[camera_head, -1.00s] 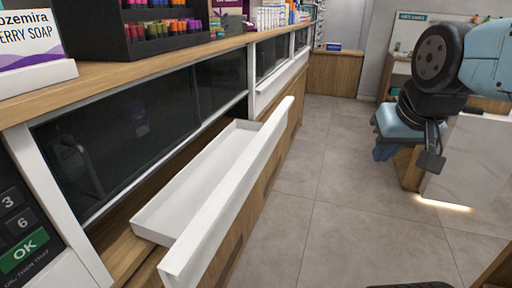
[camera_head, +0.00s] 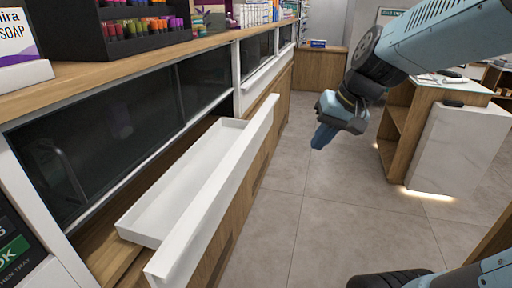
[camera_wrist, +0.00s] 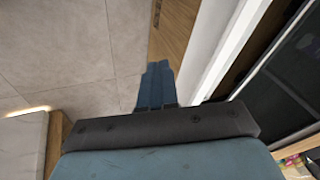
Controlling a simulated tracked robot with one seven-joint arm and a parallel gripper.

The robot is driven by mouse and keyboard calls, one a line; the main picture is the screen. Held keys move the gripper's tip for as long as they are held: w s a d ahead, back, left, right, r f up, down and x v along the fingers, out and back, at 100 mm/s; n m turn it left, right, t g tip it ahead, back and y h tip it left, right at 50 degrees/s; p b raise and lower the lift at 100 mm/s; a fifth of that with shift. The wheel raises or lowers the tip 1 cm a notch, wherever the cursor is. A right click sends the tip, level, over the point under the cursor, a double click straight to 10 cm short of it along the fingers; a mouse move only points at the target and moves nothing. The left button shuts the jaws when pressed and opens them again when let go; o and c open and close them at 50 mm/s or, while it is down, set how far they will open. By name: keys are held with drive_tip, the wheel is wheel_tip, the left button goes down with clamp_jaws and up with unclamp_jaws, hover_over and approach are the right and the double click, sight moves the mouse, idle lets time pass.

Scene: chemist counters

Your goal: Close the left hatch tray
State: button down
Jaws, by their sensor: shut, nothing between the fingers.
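The left hatch tray (camera_head: 172,199) is a long white drawer pulled out from the wooden counter front, in the left middle of the head view. Its tall white front panel (camera_head: 218,195) stands out over the floor. My gripper (camera_head: 322,138) is shut and empty, pointing down, to the right of the tray and apart from it. In the wrist view my gripper (camera_wrist: 157,72) shows its fingers together over the floor. A white panel edge (camera_wrist: 222,62) lies to the right of them; I cannot tell which tray it belongs to.
A dark glass hatch (camera_head: 110,130) is above the tray. Racks and boxes stand on the wooden countertop (camera_head: 150,62). A lit white-fronted counter (camera_head: 455,150) stands at right. The grey floor (camera_head: 320,200) between is clear.

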drive_tip(key=w+a+f+m+y, duration=0.1)
drive_tip(key=w+a+f+y, duration=0.2)
drive_tip(key=w, duration=0.5)
drive_tip(key=m+y, duration=0.2)
approach(247, 158)
wheel_tip(247, 158, down, 4)
drive_tip(key=a, duration=0.3)
drive_tip(key=shift+w+a+r, duration=0.2)
drive_tip(key=shift+w+a, duration=0.2)
drive_tip(key=shift+w, duration=0.15)
drive_tip(key=shift+a, duration=0.15)
